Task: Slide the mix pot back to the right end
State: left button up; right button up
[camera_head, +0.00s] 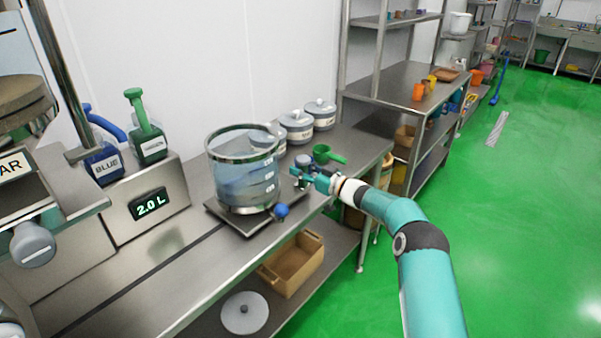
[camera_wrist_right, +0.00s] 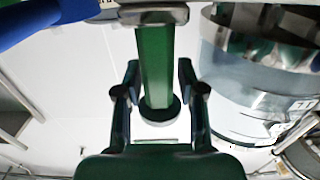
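The mix pot (camera_head: 232,184), a clear round vessel with a metal rim and bluish liquid, stands upright on a dark flat plate (camera_head: 227,216) towards the right part of the steel bench. A blue ball knob (camera_head: 281,211) is at the plate's front right. My right gripper (camera_head: 299,178) is just right of the pot. In the right wrist view its fingers (camera_wrist_right: 158,78) are apart, with a green bar (camera_wrist_right: 154,65) showing between them and no clear contact. The pot (camera_wrist_right: 245,85) is at right there. My left gripper is out of view.
Blue (camera_head: 101,160) and green (camera_head: 149,143) containers stand left of the pot, above a 2.0 L display (camera_head: 150,205). Lidded canisters (camera_head: 297,125) line the wall behind. A green scoop (camera_head: 327,154) lies near the bench's right end. A tan crate (camera_head: 293,268) is below.

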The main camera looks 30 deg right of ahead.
jog(key=shift+o, duration=0.4)
jog(key=shift+d, duration=0.1)
jog(key=shift+s+d, duration=0.2)
jog(key=shift+s, duration=0.05)
jog(key=shift+s+d, duration=0.35)
jog(key=shift+s, duration=0.2)
jog(key=v, duration=1)
jog(key=shift+s, duration=0.4)
jog(key=shift+a+f, duration=0.1)
